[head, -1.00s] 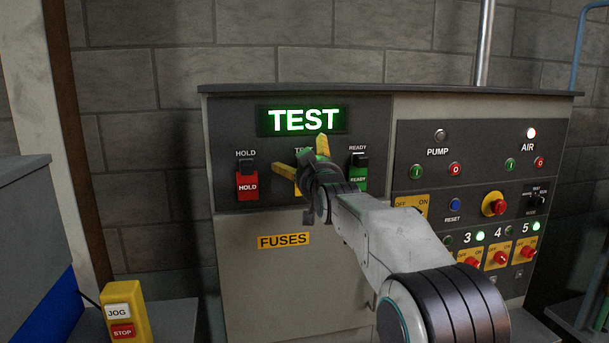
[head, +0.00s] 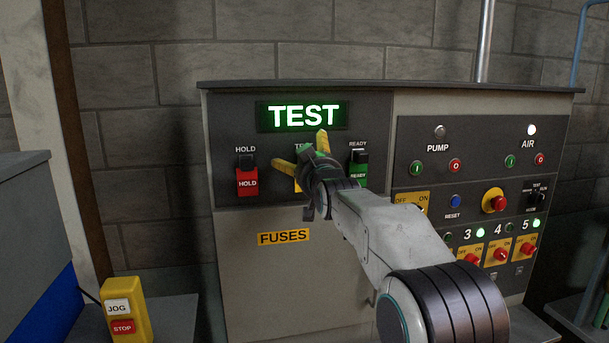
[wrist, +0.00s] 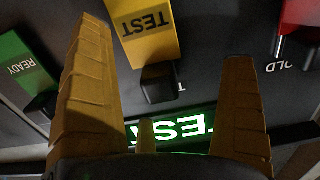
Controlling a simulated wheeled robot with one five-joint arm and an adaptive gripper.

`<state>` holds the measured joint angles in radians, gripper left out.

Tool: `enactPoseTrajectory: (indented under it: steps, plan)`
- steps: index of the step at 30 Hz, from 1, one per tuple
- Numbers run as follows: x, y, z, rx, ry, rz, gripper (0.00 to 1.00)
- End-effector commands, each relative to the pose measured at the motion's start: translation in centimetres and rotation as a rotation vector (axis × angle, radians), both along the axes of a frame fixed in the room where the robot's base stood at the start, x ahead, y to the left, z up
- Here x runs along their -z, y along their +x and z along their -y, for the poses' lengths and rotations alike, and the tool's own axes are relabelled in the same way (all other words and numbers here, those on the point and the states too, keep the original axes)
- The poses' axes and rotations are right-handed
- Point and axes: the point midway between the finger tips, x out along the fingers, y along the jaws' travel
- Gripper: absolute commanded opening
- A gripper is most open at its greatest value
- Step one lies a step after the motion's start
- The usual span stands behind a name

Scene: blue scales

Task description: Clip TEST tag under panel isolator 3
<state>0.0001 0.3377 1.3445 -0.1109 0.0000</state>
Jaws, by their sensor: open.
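The yellow TEST tag (wrist: 143,32) hangs from a black holder (wrist: 160,86) on the dark panel and appears upside down in the wrist view. In the head view only a strip of the tag (head: 298,184) shows behind my gripper (head: 301,152). My gripper is open and empty, its yellow fingers (wrist: 165,45) spread to either side of the tag in the wrist view. I cannot tell how far the fingertips are from it. Panel isolator 3 (head: 470,254), a yellow plate with a red knob, is at the lower right, and my arm partly covers the space below it.
A red HOLD tag (head: 247,182) and a green READY tag (head: 359,176) hang either side. The lit TEST display (head: 303,116) is above. Isolators 4 (head: 499,252) and 5 (head: 524,247) stand right of isolator 3. A yellow JOG/STOP box (head: 125,310) is at lower left.

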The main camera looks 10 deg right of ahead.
Motion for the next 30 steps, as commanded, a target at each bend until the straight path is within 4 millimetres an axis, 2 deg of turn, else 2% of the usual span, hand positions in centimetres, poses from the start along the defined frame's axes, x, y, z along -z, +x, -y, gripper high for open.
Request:
enactPoseTrajectory:
  steps: [27, 30]
  plan:
    - [-0.04, 0.01, 0.0, 0.0, 0.0, 0.001, 1.0]
    - [-0.04, 0.01, 0.0, 0.0, 0.0, 0.001, 0.92]
